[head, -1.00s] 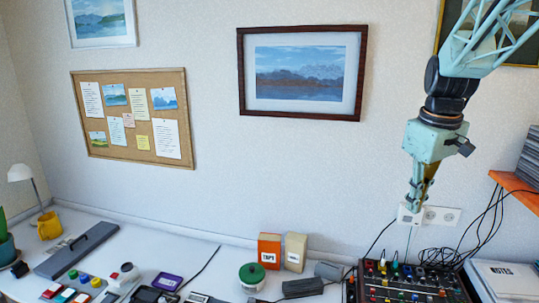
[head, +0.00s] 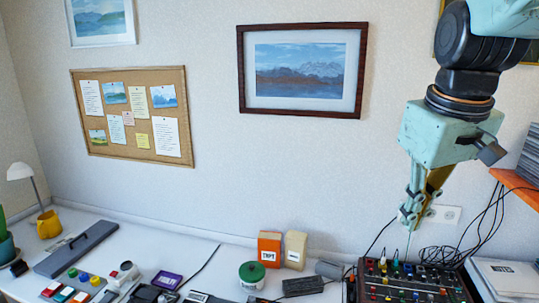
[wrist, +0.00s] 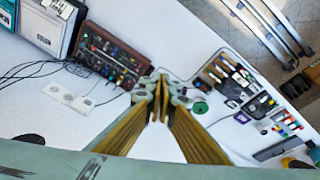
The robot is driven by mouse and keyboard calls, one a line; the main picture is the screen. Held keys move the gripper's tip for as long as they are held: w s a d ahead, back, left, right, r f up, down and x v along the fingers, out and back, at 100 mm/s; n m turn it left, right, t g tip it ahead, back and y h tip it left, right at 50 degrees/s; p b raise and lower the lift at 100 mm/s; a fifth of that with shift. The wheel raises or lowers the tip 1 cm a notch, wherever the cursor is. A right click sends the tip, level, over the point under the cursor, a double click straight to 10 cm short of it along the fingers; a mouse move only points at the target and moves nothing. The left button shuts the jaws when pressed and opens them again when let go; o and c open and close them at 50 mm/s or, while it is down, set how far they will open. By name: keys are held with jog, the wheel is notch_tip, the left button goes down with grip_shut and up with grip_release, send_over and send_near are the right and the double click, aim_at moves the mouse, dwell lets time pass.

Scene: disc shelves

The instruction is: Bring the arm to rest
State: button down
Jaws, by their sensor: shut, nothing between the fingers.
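My gripper (head: 410,222) hangs from my arm on the right side of the head view, pointing down in front of the wall. It is pale green with a brass-coloured part, and its fingers are shut with nothing seen between them. In the wrist view my gripper (wrist: 161,82) shows its two fingers meeting at the tips. In the head view it appears above the mixer panel (head: 408,284), with no contact visible.
The white desk (head: 215,262) holds a green-lidded pot (head: 251,275), an orange box (head: 269,249) and a cream box (head: 294,250). An orange shelf (head: 515,181) is at the right. Black cables (head: 487,225) hang near the wall socket (head: 446,214). The air left of my arm is clear.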

jog(key=s+a+f+m, duration=0.1)
jog(key=s+a, duration=0.2)
jog(key=s, duration=0.7)
jog(key=s+a+f+m+t+b, duration=0.1)
jog(key=s+a, duration=0.3)
jog(key=s, duration=0.7)
jog(key=shift+f+m, duration=0.3)
jog(key=shift+f, duration=0.2)
dwell(0.6)
